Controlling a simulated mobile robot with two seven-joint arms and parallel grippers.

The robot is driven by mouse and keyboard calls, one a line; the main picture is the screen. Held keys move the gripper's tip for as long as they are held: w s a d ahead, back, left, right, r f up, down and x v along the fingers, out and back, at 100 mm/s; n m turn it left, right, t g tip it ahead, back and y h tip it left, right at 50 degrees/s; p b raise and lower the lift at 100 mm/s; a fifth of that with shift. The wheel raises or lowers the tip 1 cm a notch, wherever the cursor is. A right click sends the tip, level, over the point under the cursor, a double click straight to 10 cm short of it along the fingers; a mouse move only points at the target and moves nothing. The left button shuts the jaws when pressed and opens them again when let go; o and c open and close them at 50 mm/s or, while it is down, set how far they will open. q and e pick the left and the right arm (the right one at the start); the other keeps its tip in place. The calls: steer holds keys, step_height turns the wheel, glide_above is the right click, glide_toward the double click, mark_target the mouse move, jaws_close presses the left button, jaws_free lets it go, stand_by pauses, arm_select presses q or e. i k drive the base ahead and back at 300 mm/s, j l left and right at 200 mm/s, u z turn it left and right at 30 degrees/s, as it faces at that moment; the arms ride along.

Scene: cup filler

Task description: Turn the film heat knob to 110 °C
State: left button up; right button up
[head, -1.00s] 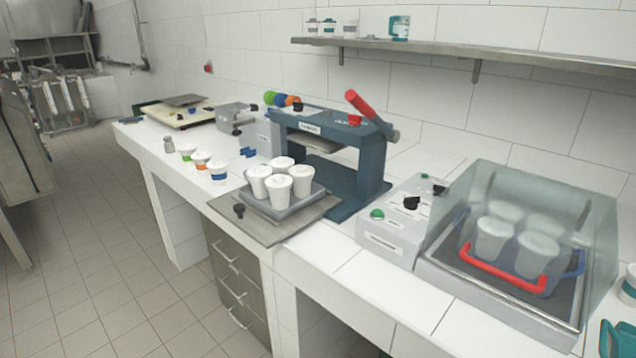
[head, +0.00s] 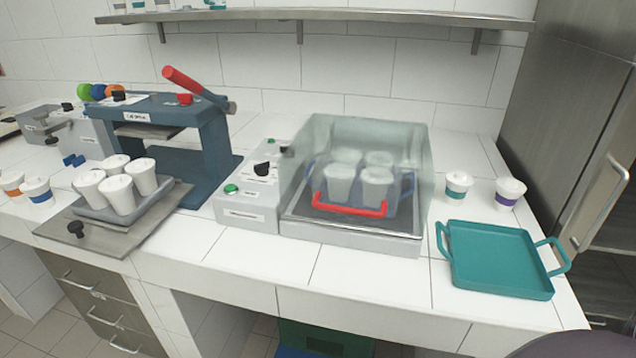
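A grey control box (head: 250,190) stands at the left of the clear-hooded machine. It carries a large black knob (head: 262,168) on a white dial plate, a smaller dark knob (head: 284,150) behind it and a green button (head: 231,189). The blue press (head: 215,140) to the left has a black knob (head: 118,96) and a red knob (head: 185,98) on top. The lettering and scales are too small to read, so I cannot tell which knob is the film heat knob or its setting. Neither gripper is in view.
Several white cups stand on a grey tray (head: 92,212) before the press. The counter front (head: 260,255) is clear.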

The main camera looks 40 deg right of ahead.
mark_target(261, 169)
steer(key=i+l+u, duration=0.1)
steer(key=u, duration=0.3)
steer(key=i+l+u, duration=0.2)
steer(key=u, duration=0.2)
